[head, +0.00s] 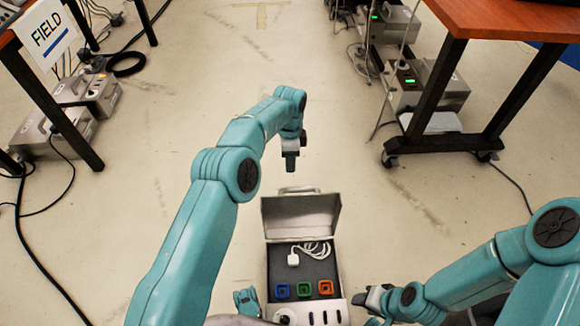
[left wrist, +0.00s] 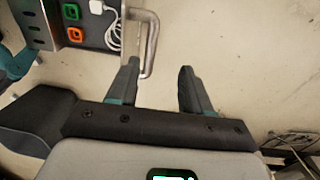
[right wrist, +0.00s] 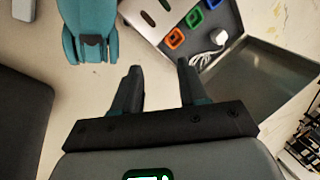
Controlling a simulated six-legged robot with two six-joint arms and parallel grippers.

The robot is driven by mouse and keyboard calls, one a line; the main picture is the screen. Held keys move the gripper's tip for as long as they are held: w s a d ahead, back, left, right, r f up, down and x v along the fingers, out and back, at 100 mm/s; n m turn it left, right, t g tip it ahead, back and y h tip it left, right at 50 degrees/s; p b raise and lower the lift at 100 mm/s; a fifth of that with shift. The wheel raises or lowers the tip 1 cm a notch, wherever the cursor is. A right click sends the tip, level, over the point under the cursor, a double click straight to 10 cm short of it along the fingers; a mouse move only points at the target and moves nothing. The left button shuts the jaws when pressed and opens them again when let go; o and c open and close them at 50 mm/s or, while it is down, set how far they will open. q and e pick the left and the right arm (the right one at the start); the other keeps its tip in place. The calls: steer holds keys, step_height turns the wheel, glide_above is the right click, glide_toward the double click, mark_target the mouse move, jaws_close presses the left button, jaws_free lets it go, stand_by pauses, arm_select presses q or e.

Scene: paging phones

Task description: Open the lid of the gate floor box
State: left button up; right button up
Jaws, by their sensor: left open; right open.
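The gate floor box (head: 336,305) stands on the floor at the lower middle of the head view. Its grey lid (head: 300,217) is raised at the back, and the inside shows. The lid's handle (head: 297,190) is at its far edge. In the left wrist view the handle (left wrist: 151,45) is beside the left finger, not clearly between the fingers. My left gripper (head: 290,160) is open and empty, just beyond the lid. My right gripper (head: 372,298) is open and empty beside the box's front right. The right wrist view shows the lid (right wrist: 265,75) open too.
Inside the box are a white charger with cable (head: 294,258) and blue, green and orange square sockets (head: 304,289). A wheeled table (head: 500,20) stands at the right. Grey boxes (head: 90,95) and cables lie at the left. The floor beyond the lid is clear.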

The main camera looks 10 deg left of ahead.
arm_select(q)
step_height(320, 180, up, 3)
steer(key=shift+w+r+p, duration=0.1)
steer(key=shift+p, duration=0.25)
arm_select(e)
steer(key=shift+s+a+r, duration=0.1)
steer(key=shift+s+r, duration=0.45)
steer(key=shift+r, duration=0.1)
